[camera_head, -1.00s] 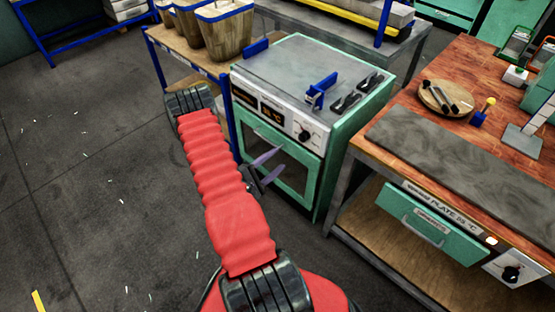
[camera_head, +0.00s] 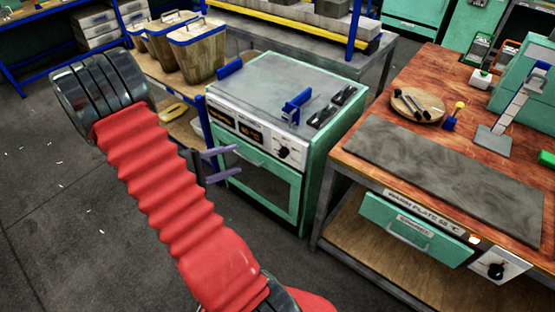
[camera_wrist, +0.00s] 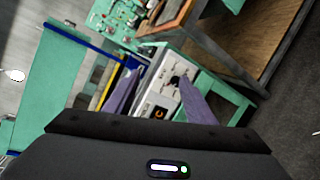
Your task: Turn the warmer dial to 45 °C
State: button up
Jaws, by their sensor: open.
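The green-fronted warmer cabinet (camera_head: 262,185) stands in the middle of the head view with a white control panel (camera_head: 225,119) along its upper front. A black dial (camera_head: 285,152) sits at the panel's right end, right of two dark displays with orange characters (camera_head: 247,136) too small to read surely. My gripper (camera_head: 238,159) is open and empty, its two purple fingers in front of the cabinet, left of the dial and apart from it. In the wrist view, the panel (camera_wrist: 157,98) shows between the fingers, with the black dial (camera_wrist: 175,81) beside the right fingertip.
A blue lever (camera_head: 294,107) and black handles (camera_head: 332,106) are on the cabinet top. A bench (camera_head: 450,146) on the right carries a grey plate and, below, a drawer and second dial (camera_head: 495,270). Wooden bins (camera_head: 196,52) stand behind left.

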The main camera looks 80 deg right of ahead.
jog(key=w+a+r+n+t+y, duration=0.1)
jog(key=a+r+t+y, duration=0.3)
jog(key=a, duration=1)
jog(key=w+a+r+n+t+y, duration=0.1)
jog(key=a+r+t+y, duration=0.3)
jog(key=a+r, duration=0.5)
jog(key=w+a+r+t+y, duration=0.3)
jog(key=a+r+t, duration=0.4)
jog(key=a, duration=1.2)
jog(key=shift+a+n+y, duration=0.3)
jog(key=shift+n+y, duration=0.1)
jog(key=shift+y, duration=0.1)
jog(key=shift+r, duration=0.1)
jog(key=shift+c, duration=0.4)
